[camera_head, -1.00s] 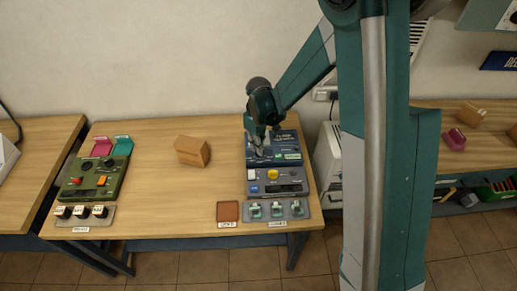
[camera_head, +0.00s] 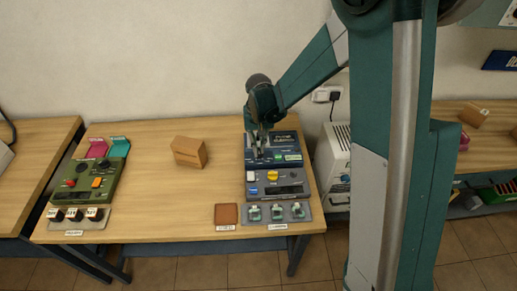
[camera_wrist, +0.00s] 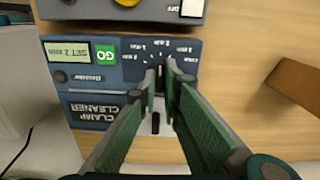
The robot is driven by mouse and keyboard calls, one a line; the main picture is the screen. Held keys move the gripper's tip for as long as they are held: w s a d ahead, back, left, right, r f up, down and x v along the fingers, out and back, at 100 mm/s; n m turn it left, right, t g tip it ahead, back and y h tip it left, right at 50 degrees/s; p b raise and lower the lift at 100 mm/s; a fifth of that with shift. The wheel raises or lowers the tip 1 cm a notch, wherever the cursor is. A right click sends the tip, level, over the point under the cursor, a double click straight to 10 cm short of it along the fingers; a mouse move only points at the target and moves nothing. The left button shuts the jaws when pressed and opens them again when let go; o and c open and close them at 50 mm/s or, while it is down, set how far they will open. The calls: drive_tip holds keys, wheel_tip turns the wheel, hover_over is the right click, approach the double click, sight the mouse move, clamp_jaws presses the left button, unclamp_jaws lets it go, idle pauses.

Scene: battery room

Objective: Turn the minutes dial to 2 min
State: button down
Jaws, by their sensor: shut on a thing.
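The blue clamp cleaner (camera_head: 289,141) stands at the back right of the wooden table. It shows upside down in the wrist view (camera_wrist: 72,88). The minutes dial (camera_wrist: 160,73) has white marks in an arc around it and is mostly hidden between my fingertips. My gripper (camera_wrist: 163,78) is shut on the dial from above; in the head view my gripper (camera_head: 260,152) covers the panel's left part. The display (camera_wrist: 68,52) seems to read "SET 2 min". A green GO button (camera_wrist: 105,54) sits beside it. The dial's pointer direction cannot be made out.
A grey-blue device (camera_head: 285,190) with a yellow knob stands just in front of the cleaner. A cardboard box (camera_head: 188,151) lies to the left, with bare table between. A green device (camera_head: 88,180) is at the far left. A brown pad (camera_head: 226,213) lies at the front.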

sight(259, 150)
idle(0.3)
drive_tip(key=c, duration=2.5)
unclamp_jaws()
drive_tip(key=shift+r, duration=0.1)
drive_tip(key=shift+r, duration=5.9)
drive_tip(key=shift+r, duration=0.1)
